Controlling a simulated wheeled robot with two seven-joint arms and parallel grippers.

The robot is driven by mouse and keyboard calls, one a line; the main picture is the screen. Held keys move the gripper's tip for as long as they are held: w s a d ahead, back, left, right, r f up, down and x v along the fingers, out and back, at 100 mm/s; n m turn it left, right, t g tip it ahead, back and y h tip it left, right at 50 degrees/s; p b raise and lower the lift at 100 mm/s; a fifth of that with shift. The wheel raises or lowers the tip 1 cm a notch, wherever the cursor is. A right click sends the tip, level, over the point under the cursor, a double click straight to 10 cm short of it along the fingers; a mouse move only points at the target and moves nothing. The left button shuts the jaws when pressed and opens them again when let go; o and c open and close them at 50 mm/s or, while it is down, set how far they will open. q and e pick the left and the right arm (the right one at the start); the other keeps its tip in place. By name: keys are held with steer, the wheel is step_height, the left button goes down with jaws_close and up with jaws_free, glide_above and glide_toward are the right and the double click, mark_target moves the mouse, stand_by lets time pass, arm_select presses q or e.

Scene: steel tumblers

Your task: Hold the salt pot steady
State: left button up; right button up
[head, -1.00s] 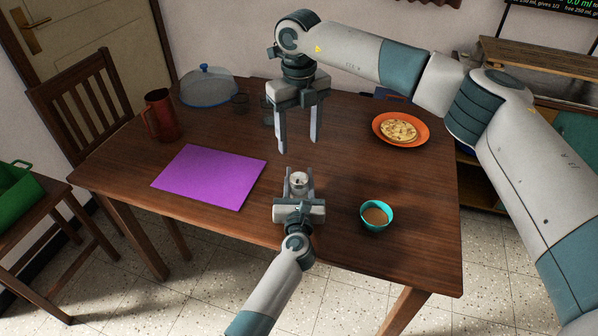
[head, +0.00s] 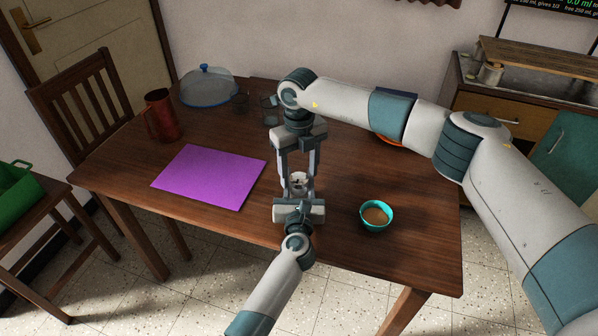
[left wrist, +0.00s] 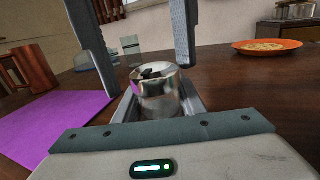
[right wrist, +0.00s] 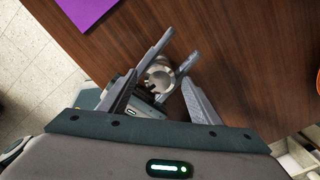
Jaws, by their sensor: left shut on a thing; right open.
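The salt pot (head: 297,181) is a small shiny steel pot with a dark mark or opening on its top. It stands upright at the front middle of the table and shows large in the left wrist view (left wrist: 158,96). My left gripper (head: 298,190) is shut on it from the front, low down, one finger on each side. My right gripper (head: 298,168) points down over the pot, open, with its fingers on either side. In the right wrist view the pot (right wrist: 159,73) lies between the open right fingers (right wrist: 166,62); I cannot tell whether they touch it.
A teal bowl of brown contents (head: 376,215) stands right of the pot. A purple mat (head: 210,177) lies to the left. A red-brown jug (head: 161,116), glass tumblers (head: 268,110) and a clear dome (head: 208,88) stand behind. An orange plate (left wrist: 267,46) is at the back right.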

steer(key=shift+f, duration=0.15)
steer(key=c, duration=1.1)
